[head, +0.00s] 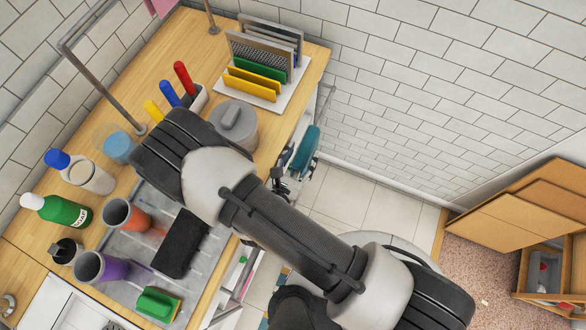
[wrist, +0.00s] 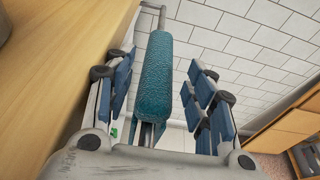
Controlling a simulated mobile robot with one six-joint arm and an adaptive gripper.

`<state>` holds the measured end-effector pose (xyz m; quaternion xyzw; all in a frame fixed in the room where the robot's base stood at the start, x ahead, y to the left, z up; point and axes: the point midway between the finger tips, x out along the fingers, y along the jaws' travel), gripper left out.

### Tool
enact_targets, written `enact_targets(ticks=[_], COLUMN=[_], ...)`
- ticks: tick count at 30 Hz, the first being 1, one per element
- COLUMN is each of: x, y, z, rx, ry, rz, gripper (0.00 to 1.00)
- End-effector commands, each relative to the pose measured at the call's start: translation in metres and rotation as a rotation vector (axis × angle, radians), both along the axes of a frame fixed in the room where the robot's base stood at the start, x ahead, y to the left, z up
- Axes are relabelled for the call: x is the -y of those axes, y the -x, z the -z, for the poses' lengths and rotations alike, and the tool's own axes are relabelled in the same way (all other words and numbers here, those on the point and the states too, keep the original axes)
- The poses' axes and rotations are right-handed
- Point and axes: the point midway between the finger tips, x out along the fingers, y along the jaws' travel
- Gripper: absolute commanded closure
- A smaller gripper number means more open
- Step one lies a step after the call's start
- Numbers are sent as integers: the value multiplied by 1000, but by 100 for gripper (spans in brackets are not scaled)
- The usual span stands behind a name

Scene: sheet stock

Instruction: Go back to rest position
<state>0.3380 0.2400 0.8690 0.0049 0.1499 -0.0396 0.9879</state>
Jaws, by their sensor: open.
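My gripper (head: 290,165) is beside the right edge of the wooden counter, partly hidden behind my arm in the head view. In the wrist view my gripper (wrist: 160,70) is open, with its blue-padded fingers spread wide apart. A teal textured cloth (wrist: 156,75) hangs over a metal rail and shows between the fingers. Gaps show on both sides of it, and neither finger appears to touch it. The cloth also shows in the head view (head: 306,148), just past the gripper. How deep it sits between the fingers is hard to tell.
The wooden counter (head: 185,50) holds a sheet rack (head: 262,62), a grey lidded canister (head: 234,125), bottles, cups and a grey tray. A metal rail (head: 325,100) runs along its right end. Tiled floor between is clear.

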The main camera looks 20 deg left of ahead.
Motion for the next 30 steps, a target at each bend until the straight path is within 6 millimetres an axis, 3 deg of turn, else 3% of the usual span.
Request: enact_targets(ticks=[6,15,23,26,30], x=[-7,-7,-1,11,52], y=[42,67,59,44,18], z=[-13,-21,-35,-59,-111], rx=[0,0,6,16,33], ry=[-5,-5,-37,-94,-234], rz=[-11,-4,65,193,501], gripper=[45,45,45,45,45])
